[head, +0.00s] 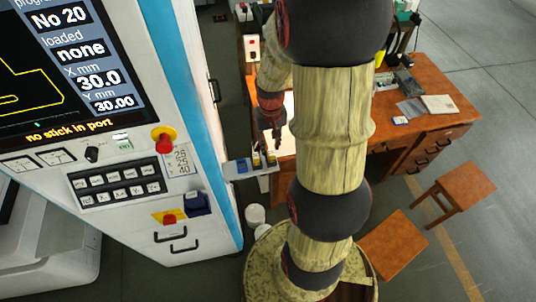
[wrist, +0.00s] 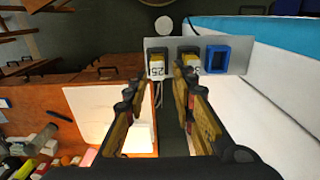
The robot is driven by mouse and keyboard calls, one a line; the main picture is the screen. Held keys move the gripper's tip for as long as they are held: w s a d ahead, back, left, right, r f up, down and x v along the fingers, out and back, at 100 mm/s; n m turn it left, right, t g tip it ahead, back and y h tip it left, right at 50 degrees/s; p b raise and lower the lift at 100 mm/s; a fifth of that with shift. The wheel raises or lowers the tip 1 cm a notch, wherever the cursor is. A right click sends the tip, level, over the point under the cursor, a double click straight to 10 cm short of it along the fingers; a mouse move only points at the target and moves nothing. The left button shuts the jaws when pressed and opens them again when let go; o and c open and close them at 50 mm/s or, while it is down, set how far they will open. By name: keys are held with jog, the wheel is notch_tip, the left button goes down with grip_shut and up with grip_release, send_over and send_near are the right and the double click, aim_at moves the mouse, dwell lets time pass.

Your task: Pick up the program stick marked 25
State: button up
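The program stick marked 25 (wrist: 157,67) stands on a small grey shelf (wrist: 236,58) in the wrist view, dark and yellow at its top with a white label. A second, similar stick (wrist: 189,60) stands beside it; its number is partly hidden by a finger. An empty-looking blue socket (wrist: 217,60) is at the shelf's other end. My gripper (wrist: 161,80) is open and empty, its fingers spread short of the sticks. In the head view my gripper (head: 271,134) hangs just above the shelf (head: 264,174), where both sticks are small and unreadable.
The white and blue machine (head: 182,90) stands right beside the shelf, its screen (head: 60,70) reading "no stick in port" and "loaded none". A wooden desk (head: 440,88) with papers and tools lies behind my arm. Two stools (head: 455,192) stand on the floor at right.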

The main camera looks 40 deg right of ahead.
aim_at(271, 152)
notch_tip(271, 152, down, 6)
jog(key=shift+d+r, duration=0.1)
jog(key=shift+d, duration=0.05)
jog(key=shift+c, duration=1.2)
jog(key=c, duration=0.4)
grip_shut()
